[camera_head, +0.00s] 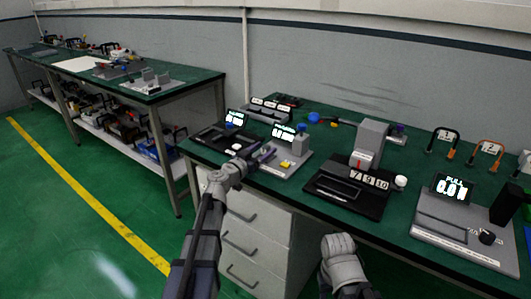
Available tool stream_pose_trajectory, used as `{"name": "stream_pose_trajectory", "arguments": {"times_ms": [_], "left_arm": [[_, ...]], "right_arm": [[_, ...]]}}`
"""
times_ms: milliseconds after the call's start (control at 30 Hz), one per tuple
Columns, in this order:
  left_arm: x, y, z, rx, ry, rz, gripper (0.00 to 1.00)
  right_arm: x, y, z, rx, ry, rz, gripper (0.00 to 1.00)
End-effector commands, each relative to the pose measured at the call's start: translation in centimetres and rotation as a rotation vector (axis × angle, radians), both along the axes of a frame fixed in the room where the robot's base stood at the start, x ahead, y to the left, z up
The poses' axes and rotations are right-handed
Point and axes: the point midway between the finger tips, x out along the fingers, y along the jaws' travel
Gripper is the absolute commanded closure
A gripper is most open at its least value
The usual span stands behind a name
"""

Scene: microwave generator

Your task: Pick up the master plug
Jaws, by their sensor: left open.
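I cannot tell for certain which small part is the master plug; no label reading so is legible. My left gripper (262,154) is open over the front left of the green bench, beside a grey device (290,160) with a lit display and a yellow block. Nothing shows between its fingers, though they are small and dark here. A black device (345,193) with a grey column and the numbers 7, 9, 10 stands right of it. My right arm's wrist (343,260) is low in front of the bench; its jaws do not show.
A grey device (465,228) reading PULL stands at the right. Black and orange handles (487,150) stand behind it. A black display unit (222,134) is at the bench's left. A blue-knobbed part (315,117) lies at the back. A second bench (190,80) stands far left.

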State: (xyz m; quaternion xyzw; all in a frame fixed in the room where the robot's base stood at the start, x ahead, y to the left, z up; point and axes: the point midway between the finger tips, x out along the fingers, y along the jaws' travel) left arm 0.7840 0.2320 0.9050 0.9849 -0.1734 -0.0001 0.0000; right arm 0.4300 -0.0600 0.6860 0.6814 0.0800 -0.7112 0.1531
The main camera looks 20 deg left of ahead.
Motion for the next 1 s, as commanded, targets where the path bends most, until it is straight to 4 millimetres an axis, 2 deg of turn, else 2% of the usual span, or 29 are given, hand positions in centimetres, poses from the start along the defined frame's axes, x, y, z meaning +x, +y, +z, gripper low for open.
{"name": "stream_pose_trajectory", "arguments": {"times_ms": [67, 667, 1000], "left_arm": [[-0.07, 0.01, 0.00, 0.000, 0.000, 0.000, 0.32], [-0.09, 0.02, 0.00, 0.000, 0.000, 0.000, 0.99], [-0.09, 0.02, 0.00, 0.000, 0.000, 0.000, 1.00]], "right_arm": [[0.00, 0.00, 0.00, 0.000, 0.000, 0.000, 0.50], [0.00, 0.00, 0.00, 0.000, 0.000, 0.000, 0.50], [0.00, 0.00, 0.00, 0.000, 0.000, 0.000, 0.50]]}}
